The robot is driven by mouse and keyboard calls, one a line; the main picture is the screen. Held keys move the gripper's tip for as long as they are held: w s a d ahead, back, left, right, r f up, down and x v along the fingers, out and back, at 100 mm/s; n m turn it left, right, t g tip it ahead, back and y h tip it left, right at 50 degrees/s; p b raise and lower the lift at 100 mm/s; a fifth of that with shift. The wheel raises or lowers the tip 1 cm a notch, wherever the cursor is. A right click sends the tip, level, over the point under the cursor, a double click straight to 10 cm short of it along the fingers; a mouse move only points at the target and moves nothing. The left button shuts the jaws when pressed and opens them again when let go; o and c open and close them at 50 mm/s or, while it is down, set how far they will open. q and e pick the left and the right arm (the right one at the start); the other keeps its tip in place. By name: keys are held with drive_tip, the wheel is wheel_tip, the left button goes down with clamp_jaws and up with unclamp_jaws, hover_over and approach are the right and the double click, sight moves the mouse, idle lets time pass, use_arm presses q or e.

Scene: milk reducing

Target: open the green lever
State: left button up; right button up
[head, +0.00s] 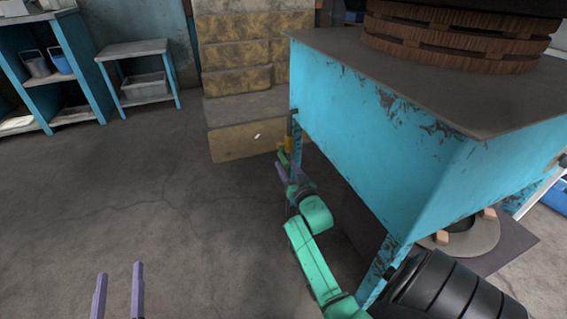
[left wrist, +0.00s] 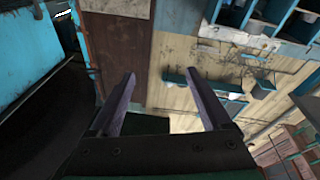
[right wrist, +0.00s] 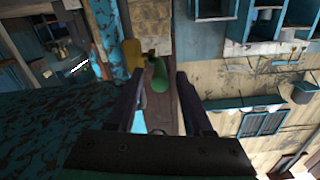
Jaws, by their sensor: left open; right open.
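I cannot tell whether the fingers touch the lever. My left gripper (head: 119,268) is open and empty at the bottom left, far from the lever.
The blue tank (head: 370,130) on legs stands right of the lever, close to my right arm. Stone steps (head: 245,138) rise behind it. A blue shelf (head: 75,62) and small table (head: 135,50) stand at the back left. The floor at the left is clear.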

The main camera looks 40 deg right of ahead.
sight(284, 158)
drive_tip(key=shift+b+x, duration=0.45)
drive_tip(key=shift+x, duration=0.6)
drive_tip(key=shift+b+x, duration=0.3)
drive_tip(key=shift+x, duration=0.5)
use_arm(q)
wheel_tip(284, 158, up, 17)
drive_tip(key=a+m+t+h, duration=0.1)
drive_tip(key=a+t+h, duration=0.1)
drive_tip(key=t, duration=0.3)
drive_tip(key=shift+w+t, duration=0.3)
drive_tip(key=shift+w, duration=0.1)
use_arm(e)
clamp_jaws()
use_arm(q)
drive_tip(key=shift+f, duration=0.1)
